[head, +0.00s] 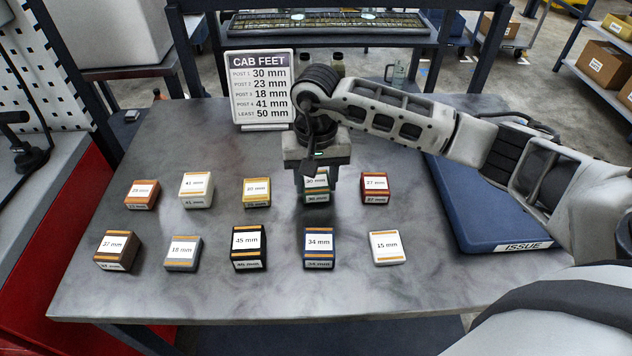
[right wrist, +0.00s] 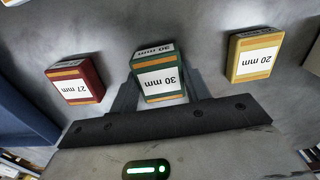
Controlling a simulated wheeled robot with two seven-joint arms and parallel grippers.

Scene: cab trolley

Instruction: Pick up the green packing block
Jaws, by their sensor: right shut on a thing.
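The green packing block (head: 317,197), labelled 30 mm, stands in the back row of blocks on the grey table. My right gripper (head: 317,187) points down over it, with one finger on each side. The right wrist view shows the green block (right wrist: 158,88) between the two fingers, which are shut on it. The block looks level, and I cannot tell any gap between it and the table. The gripper hides part of its top in the head view. My left gripper is not in view.
A yellow block (head: 256,193) and a red block (head: 375,188) flank the green one, with free room between. Several other blocks stand around, including a blue one (head: 319,249) in front. The CAB FEET sign (head: 261,90) stands behind; a blue ISSUE tray (head: 480,215) lies right.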

